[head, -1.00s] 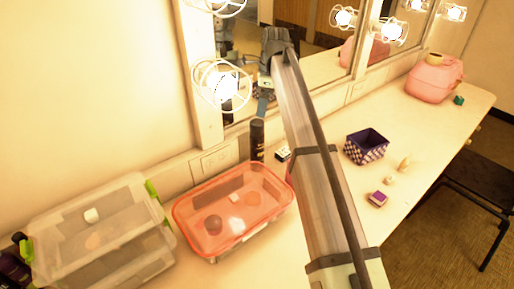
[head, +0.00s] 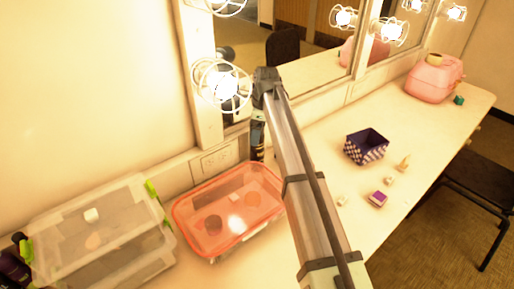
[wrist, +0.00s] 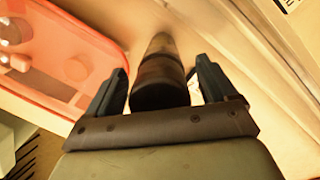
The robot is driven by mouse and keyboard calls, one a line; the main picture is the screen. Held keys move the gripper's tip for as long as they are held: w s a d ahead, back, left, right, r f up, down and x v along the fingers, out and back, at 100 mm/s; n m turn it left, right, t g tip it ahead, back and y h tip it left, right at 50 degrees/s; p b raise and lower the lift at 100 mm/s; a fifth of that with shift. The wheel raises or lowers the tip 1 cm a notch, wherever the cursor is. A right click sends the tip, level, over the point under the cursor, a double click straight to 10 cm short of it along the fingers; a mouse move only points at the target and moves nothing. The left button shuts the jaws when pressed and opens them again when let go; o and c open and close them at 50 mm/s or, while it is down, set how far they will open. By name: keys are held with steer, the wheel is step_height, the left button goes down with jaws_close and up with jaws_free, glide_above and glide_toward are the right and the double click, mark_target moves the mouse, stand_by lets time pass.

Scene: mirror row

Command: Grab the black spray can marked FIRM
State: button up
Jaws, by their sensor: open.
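A black spray can (head: 257,153) stands on the counter against the wall, just behind the red-lidded box. Its lettering is too small to read. In the head view my gripper (head: 258,122) is over the can's upper part and hides much of it. In the wrist view the can (wrist: 160,72) lies between the two fingers of my gripper (wrist: 162,70), its dark top nearest the palm. The fingers are open, with a gap visible on the right side.
The red-lidded clear box (head: 226,212) is close on the left of the can. A clear bin (head: 100,240) and dark bottles (head: 12,270) are farther left. A checkered basket (head: 366,147) and small items are to the right. The mirror frame (head: 203,90) rises behind.

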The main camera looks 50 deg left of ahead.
steer(key=shift+f, duration=0.45)
steer(key=shift+c, duration=0.3)
jaws_close()
